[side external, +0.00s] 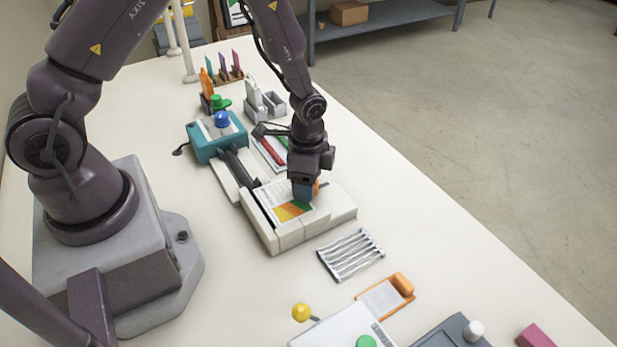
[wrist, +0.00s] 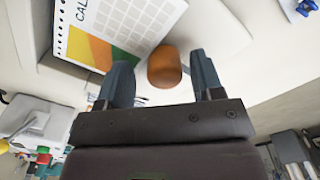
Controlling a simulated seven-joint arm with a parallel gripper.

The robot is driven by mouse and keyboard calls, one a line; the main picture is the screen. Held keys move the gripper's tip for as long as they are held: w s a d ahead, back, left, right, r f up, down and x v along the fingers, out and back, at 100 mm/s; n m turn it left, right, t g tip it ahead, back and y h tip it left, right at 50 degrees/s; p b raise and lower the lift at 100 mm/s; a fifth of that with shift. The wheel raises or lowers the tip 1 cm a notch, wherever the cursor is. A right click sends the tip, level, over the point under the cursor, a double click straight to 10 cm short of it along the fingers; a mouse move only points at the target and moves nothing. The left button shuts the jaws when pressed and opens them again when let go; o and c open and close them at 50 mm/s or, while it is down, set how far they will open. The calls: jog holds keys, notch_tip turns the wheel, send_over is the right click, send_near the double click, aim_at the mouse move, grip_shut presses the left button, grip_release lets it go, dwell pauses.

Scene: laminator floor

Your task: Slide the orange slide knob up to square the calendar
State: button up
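The orange slide knob (wrist: 165,69) stands on the cream laminator-like bed (side external: 342,207), beside the calendar's edge. A sliver of the knob (side external: 317,186) shows behind my fingers in the side view. The calendar (side external: 272,200), a white grid sheet with an orange, yellow and green picture, lies on the bed; it also shows in the wrist view (wrist: 97,45). My gripper (wrist: 160,64) is open and low over the bed, with one finger on each side of the knob. In the wrist view, gaps show between the knob and both fingers. My gripper (side external: 303,192) hides part of the calendar in the side view.
A teal machine with a blue knob (side external: 217,137) stands behind the bed. A wire rack (side external: 350,254) and an orange-clipped board (side external: 386,297) lie in front. A yellow ball-topped lever (side external: 302,312) stands nearer. The table right of the bed is clear.

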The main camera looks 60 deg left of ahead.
notch_tip(320, 180, up, 13)
dwell(0.5)
jog(key=s+r+n+t, duration=0.5)
jog(key=s+r+n, duration=0.4)
jog(key=s+r, duration=0.6)
notch_tip(320, 180, up, 3)
jog(key=shift+a+t, duration=0.25)
jog(key=shift+t, duration=0.05)
jog(key=shift+s, duration=0.1)
